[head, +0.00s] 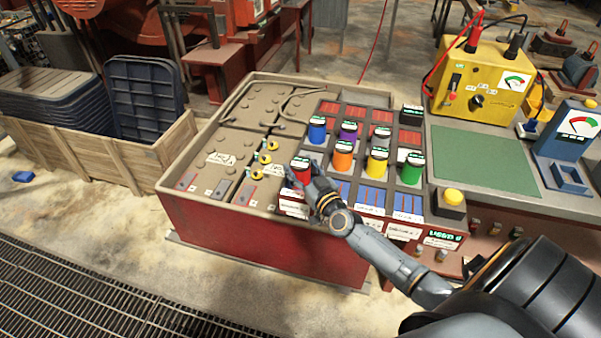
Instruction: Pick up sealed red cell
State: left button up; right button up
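The red cell (301,165) is a short cylinder with a dark top and a pale-green label band. It stands upright at the left end of the front row on the panel. My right gripper (302,178) reaches in from the lower right, with its fingers around the red cell's lower part. The fingers look close to its sides, but I cannot tell whether they press on it. The cell's base is partly hidden by the gripper. My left gripper is out of view.
Orange (343,159), yellow (377,163) and green (412,172) cells stand to the right. Blue (317,132) and purple (348,134) cells stand behind. A yellow button box (452,203), yellow meter box (480,78) and green mat (485,160) lie further right.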

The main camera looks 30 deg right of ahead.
grip_shut()
jog(key=shift+r, duration=0.1)
